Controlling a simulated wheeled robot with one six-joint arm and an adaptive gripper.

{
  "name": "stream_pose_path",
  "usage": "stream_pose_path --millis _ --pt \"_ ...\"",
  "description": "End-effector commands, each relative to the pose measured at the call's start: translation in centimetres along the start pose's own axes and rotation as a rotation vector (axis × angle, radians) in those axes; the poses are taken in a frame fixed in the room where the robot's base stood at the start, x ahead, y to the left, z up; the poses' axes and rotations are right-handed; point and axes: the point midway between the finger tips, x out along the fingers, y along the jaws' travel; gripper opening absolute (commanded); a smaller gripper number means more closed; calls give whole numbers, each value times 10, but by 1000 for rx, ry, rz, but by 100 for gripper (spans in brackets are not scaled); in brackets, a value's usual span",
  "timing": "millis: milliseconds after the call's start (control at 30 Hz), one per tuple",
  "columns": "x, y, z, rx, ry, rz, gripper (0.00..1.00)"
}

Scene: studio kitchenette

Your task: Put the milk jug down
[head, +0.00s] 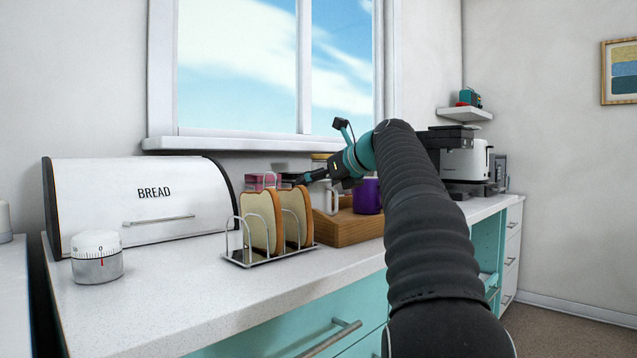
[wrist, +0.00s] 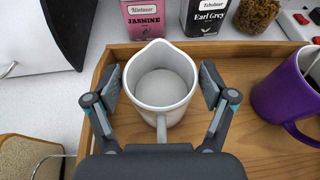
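The white milk jug (wrist: 160,80) is upright in the wrist view, with its spout away from me and its handle towards me. It appears to stand in the wooden tray (wrist: 258,141), though its base is hidden. My gripper (wrist: 160,90) has one finger on each side of the jug, with a narrow gap showing at both sides, so it is open around it. In the head view my gripper (head: 312,178) is at the tray, and the jug (head: 324,197) is partly hidden behind it and the toast.
A purple mug (head: 367,196) stands in the tray, right of the jug. Pink Jasmine (wrist: 151,18) and black Earl Grey (wrist: 206,16) tea boxes stand behind. A toast rack (head: 268,257) is in front of the tray. A bread bin (head: 140,205) and kitchen timer (head: 97,258) are left.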

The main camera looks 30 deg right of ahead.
Motion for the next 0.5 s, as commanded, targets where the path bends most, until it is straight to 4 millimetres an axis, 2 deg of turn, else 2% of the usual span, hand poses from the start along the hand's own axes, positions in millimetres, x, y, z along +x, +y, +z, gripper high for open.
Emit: stream_pose_path --millis 400,500 --pt "-1 0 2 0 0 0 96" --pt "-10 -1 3 0 -1 -2 96"
